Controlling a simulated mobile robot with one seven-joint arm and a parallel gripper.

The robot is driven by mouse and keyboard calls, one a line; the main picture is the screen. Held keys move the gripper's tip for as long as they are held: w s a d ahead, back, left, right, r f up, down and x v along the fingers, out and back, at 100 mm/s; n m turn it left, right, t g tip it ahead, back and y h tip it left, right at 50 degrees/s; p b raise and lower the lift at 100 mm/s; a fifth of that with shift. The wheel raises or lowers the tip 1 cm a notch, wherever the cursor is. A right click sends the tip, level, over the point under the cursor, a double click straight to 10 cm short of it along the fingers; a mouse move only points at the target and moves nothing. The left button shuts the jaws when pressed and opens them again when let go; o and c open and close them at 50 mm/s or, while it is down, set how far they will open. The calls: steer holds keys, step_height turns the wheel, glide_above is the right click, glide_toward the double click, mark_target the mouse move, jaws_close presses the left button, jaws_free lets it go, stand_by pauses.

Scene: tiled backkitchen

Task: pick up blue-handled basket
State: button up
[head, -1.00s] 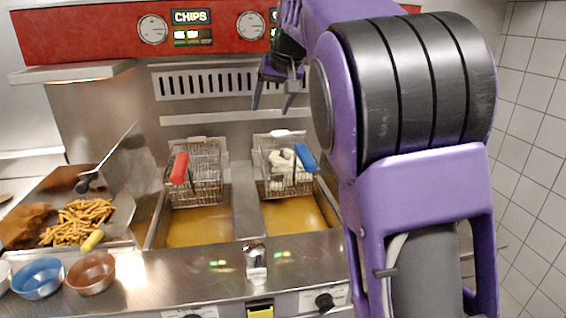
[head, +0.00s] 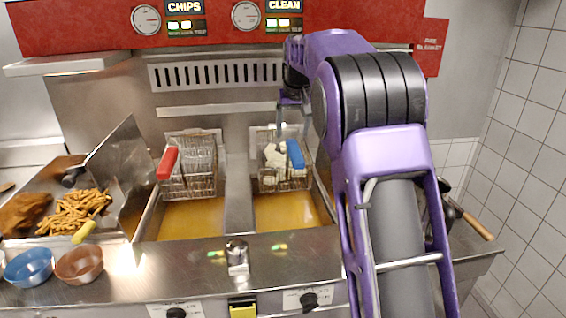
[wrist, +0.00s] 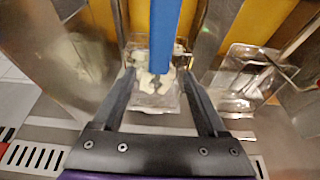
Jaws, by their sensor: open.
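The blue-handled basket (head: 270,180) hangs at the back of the right fryer vat, above the oil, with white pieces of food in it. Its blue handle (head: 295,154) sticks up toward the front. My gripper (head: 292,125) is above the basket, near the handle. In the wrist view the blue handle (wrist: 165,35) runs between the open fingers of my gripper (wrist: 163,85), with the basket (wrist: 155,100) below. I cannot tell whether the fingers touch the handle.
A red-handled basket (head: 190,172) hangs over the left vat. A tray of chips (head: 110,215) and small bowls (head: 80,265) stand at the left. A steel salt shaker (head: 237,257) stands on the front ledge. A tiled wall is at the right.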

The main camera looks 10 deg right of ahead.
mark_target(291, 141)
steer(key=x, duration=0.4)
steer(key=shift+w+f, duration=0.1)
steer(key=shift+f, duration=0.2)
steer(key=shift+s+x, duration=0.15)
steer(key=shift+x, duration=1.2)
steer(key=shift+s+x, duration=0.15)
steer(key=shift+x, duration=1.15)
steer(key=shift+f, duration=0.1)
jaws_close()
